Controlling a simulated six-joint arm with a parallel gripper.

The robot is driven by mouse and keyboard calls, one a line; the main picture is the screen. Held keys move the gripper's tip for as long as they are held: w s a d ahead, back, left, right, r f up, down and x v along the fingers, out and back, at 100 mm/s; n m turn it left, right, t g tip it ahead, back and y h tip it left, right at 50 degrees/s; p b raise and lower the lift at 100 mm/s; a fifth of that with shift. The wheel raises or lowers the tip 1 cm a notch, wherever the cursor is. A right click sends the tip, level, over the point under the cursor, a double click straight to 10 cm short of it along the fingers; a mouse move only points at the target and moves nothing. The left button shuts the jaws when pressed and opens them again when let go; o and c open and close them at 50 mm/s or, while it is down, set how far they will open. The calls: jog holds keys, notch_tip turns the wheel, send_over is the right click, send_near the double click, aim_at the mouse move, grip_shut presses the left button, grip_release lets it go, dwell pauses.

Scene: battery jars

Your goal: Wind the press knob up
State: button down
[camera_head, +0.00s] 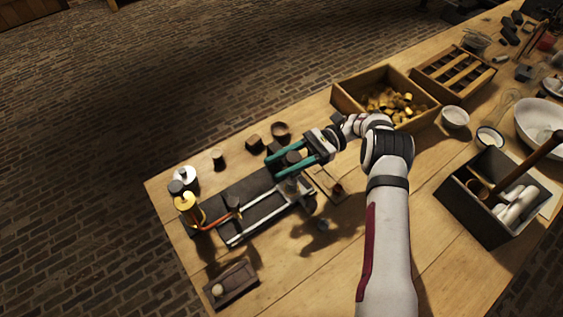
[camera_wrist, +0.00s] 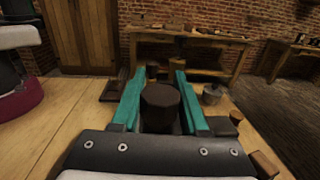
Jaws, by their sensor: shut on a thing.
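The press knob is a dark round cap (camera_wrist: 160,100) that sits between the two teal fingers in the wrist view. In the head view the knob (camera_head: 293,157) tops a grey metal post on the press (camera_head: 240,207), a dark base with pale rails. My gripper (camera_head: 286,155) reaches in from the right and is shut on the knob, one finger on each side. It also shows in the wrist view (camera_wrist: 160,95). The lower part of the post is partly hidden by my fingers.
A brass-topped jar (camera_head: 185,202) with an orange tube stands at the left end of the press. A wooden box of brass pieces (camera_head: 341,101) stands behind my wrist. A dark box (camera_head: 475,222) with a wooden handle is at right. The front table is mostly clear.

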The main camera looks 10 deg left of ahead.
jog(key=shift+a, duration=0.1)
jog(key=shift+c, duration=2.1)
grip_release()
jog(key=shift+t, duration=0.3)
